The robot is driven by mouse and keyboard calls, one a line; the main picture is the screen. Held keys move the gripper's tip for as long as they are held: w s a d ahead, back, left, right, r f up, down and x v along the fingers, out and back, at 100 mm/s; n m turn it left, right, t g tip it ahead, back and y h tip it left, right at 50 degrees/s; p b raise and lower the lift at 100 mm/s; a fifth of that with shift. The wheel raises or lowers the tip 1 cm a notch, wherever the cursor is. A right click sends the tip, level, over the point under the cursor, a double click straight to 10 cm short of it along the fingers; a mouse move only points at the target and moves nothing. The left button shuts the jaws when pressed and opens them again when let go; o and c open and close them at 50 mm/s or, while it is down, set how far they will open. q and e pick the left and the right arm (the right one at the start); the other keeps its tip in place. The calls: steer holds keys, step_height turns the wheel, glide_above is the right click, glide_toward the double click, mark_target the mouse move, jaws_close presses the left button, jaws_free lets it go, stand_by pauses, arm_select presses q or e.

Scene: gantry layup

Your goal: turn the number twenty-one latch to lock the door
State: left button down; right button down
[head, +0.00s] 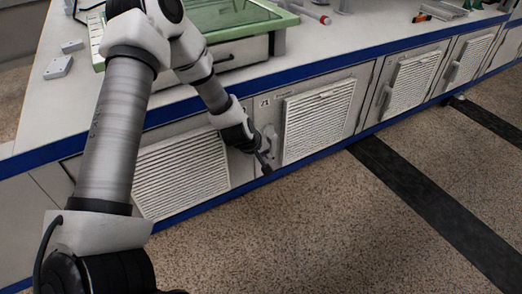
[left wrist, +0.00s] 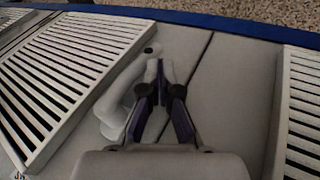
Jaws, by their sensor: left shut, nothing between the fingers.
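The grey latch (head: 271,134) sits at the left edge of a louvred cabinet door (head: 318,118), below a small number label (head: 264,102) too small to read surely. My left gripper (head: 266,168) is at the latch and partly covers it. In the left wrist view the latch (left wrist: 122,88) is a pale handle slanting beside the louvred panel. There the shut, empty fingers of my left gripper (left wrist: 159,72) are just right of the handle, near its round dark-dotted end. I cannot tell whether they touch it. My right gripper is not in view.
More louvred doors with latches (head: 385,98) run along the cabinet to the right, and another louvred panel (head: 182,172) is to the left. A worktop (head: 330,45) with a green-framed tray (head: 285,22) is above. The speckled floor (head: 300,220) in front is clear.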

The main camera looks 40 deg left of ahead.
arm_select(q)
steer(key=v, duration=1.1)
steer(key=shift+s+r, duration=0.15)
steer(key=shift+r, duration=0.05)
